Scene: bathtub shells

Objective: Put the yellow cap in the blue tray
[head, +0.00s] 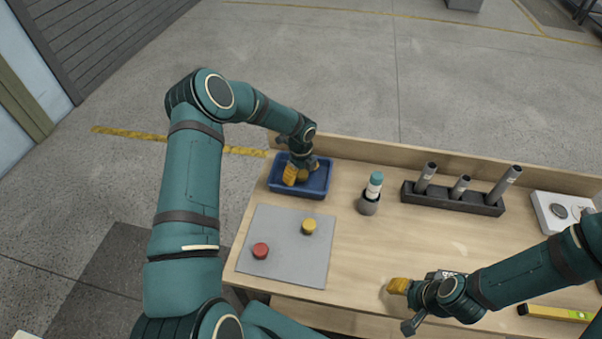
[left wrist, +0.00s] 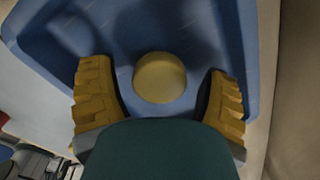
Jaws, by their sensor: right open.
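A yellow cap (left wrist: 160,77) lies in the blue tray (left wrist: 240,50), seen in the left wrist view between the two fingers of my left gripper (left wrist: 163,100). The fingers are open, with a gap on each side of the cap. In the head view my left gripper (head: 298,175) reaches down into the blue tray (head: 320,188) at the table's back left and hides the cap. Another yellow cap (head: 308,226) sits on the grey mat (head: 290,265). My right gripper (head: 400,288) is open and empty near the table's front edge.
A red cap (head: 260,250) sits on the mat. A bottle with a teal top (head: 375,185) stands in a grey cup (head: 368,206) right of the tray. A dark rack (head: 455,200) holds grey tubes. A yellow level (head: 555,313) lies at front right. The table's middle is clear.

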